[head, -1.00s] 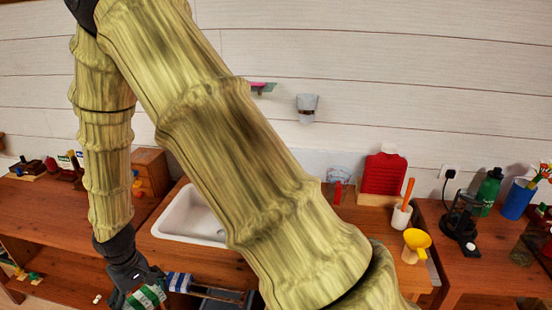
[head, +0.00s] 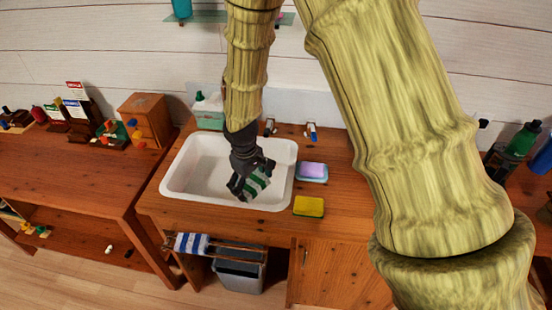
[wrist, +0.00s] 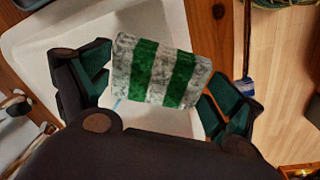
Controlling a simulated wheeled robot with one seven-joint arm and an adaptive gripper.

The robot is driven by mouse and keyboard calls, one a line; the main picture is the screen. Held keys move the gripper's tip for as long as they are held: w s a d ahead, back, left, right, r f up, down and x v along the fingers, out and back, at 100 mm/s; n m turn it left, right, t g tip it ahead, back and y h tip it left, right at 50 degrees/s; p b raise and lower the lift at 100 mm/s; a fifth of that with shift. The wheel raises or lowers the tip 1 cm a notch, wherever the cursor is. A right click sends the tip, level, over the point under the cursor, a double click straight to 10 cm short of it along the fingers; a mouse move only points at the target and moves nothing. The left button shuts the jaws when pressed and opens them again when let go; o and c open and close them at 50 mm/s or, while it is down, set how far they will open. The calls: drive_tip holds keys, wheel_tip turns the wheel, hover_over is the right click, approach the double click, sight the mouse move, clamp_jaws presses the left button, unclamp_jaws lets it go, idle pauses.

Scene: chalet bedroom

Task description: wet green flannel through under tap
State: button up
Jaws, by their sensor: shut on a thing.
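My gripper (head: 250,186) is shut on the green flannel (head: 260,180), a cloth with green and white stripes. It holds the flannel low over the white basin (head: 185,180), towards the basin's right side. In the wrist view the flannel (wrist: 158,72) spans between the fingers, and its white stripes look mottled grey. I cannot tell whether it is wet. A red-marked tap handle (head: 269,127) and a blue-marked tap handle (head: 310,132) stand behind the basin. The spout is not clearly visible; my arm covers part of the basin's back edge. No water stream is clear.
A purple sponge (head: 312,171) on a dish and a yellow sponge (head: 309,206) lie right of the basin. A blue-and-white cloth (head: 191,243) hangs on the front rail, above a grey bin (head: 238,272). A green-capped bottle (head: 208,110) stands behind the basin.

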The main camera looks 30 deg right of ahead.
drive_tip(key=d+n, duration=0.1)
drive_tip(key=n, duration=0.1)
drive_tip(key=w+d+n+t, duration=0.1)
drive_tip(key=d+n, duration=0.1)
drive_tip(key=d+r+n+t+p, duration=0.1)
drive_tip(key=d+n, duration=0.1)
drive_tip(key=n, duration=0.1)
drive_tip(key=shift+w, duration=0.35)
drive_tip(key=shift+w+d+r+n+t+y+p, duration=0.25)
drive_tip(key=shift+d+n+t+y, duration=0.25)
drive_tip(key=shift+n, duration=0.95)
drive_tip(key=shift+w+d+r+n+t+y+p, duration=0.1)
drive_tip(key=shift+d+r+n+t+y, duration=0.4)
drive_tip(key=shift+n, duration=1)
drive_tip(key=shift+w+d+r+n+t+y+p, duration=0.15)
drive_tip(key=shift+d+n+y, duration=0.55)
drive_tip(key=shift+n, duration=0.75)
drive_tip(key=shift+w+a+f, duration=0.1)
drive_tip(key=shift+a+f, duration=0.05)
drive_tip(key=shift+a, duration=0.05)
drive_tip(key=w+a+f, duration=0.1)
drive_tip(key=w+a, duration=0.2)
drive_tip(key=w, duration=0.3)
drive_tip(key=w+a+f, duration=0.1)
drive_tip(key=w+a, duration=0.2)
drive_tip(key=w, duration=0.3)
drive_tip(key=shift+w+f, duration=0.2)
drive_tip(key=shift+f, duration=0.15)
drive_tip(key=shift+a, duration=0.1)
